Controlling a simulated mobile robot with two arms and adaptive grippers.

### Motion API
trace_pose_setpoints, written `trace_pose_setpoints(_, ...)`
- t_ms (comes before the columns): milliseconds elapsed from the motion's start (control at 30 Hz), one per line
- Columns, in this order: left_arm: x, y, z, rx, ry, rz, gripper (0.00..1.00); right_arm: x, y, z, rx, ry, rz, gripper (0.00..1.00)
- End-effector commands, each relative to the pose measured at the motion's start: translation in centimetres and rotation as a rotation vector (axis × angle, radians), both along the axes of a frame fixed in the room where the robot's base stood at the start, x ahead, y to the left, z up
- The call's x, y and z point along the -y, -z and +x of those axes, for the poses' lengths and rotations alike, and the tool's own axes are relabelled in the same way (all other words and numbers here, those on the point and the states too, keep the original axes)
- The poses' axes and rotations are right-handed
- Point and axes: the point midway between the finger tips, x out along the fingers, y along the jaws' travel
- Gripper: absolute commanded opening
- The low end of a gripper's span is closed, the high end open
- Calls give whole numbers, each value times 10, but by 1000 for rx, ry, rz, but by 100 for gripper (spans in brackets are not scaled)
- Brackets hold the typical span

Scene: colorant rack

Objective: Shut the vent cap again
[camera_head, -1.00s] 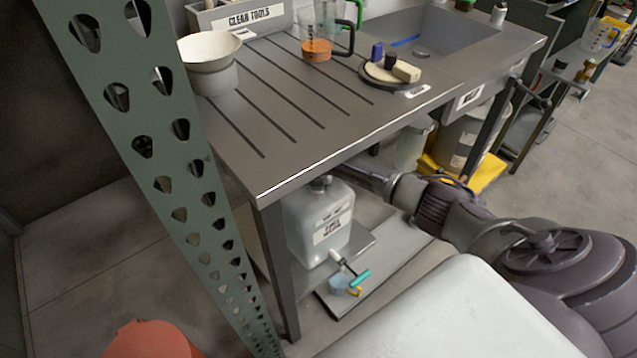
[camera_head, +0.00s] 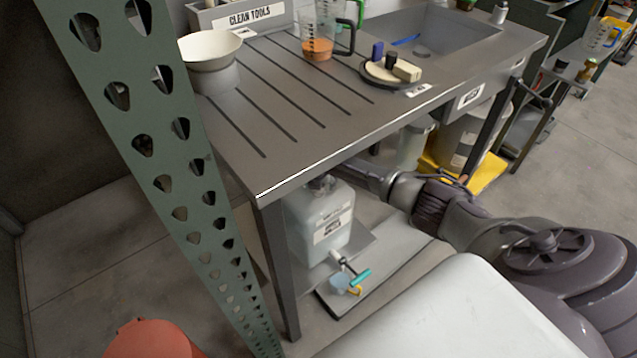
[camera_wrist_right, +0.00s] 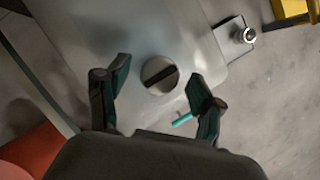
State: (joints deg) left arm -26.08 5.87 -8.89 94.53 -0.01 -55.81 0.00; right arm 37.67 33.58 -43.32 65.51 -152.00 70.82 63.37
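The pale translucent jug (camera_head: 318,232) with a printed label stands on the low shelf under the counter. In the right wrist view, a round grey cap (camera_wrist_right: 153,70) with a dark bar across it sits on the pale jug top (camera_wrist_right: 95,35). My right gripper (camera_wrist_right: 158,74) is open, with one dark green finger on each side of the cap. A gap shows between each finger and the cap, so I see no grip. In the head view, the right arm reaches under the counter edge, which partly hides the gripper. My left gripper is not in view.
The counter (camera_head: 300,110) overhangs the jug closely, and its front leg (camera_head: 277,270) stands left of it. A green perforated post (camera_head: 185,190) rises at the left. A teal-handled tool (camera_head: 360,277) lies before the jug. An orange-red container (camera_head: 152,340) is at lower left.

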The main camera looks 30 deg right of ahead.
Motion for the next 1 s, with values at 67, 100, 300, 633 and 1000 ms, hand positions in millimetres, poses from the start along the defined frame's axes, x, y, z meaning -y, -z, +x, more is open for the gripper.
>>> trace_pose_setpoints(67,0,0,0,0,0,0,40,0,0,0,0,0,0,67)
trace_pose_setpoints(100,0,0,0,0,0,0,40,0,0,0,0,0,0,67)
trace_pose_setpoints(300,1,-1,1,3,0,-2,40,-2,-10,-2,3,-3,-1,67)
trace_pose_setpoints(633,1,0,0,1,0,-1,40,-16,-58,-17,2,-2,0,67)
trace_pose_setpoints(1000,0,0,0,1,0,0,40,-19,-69,-22,-1,0,-1,67)
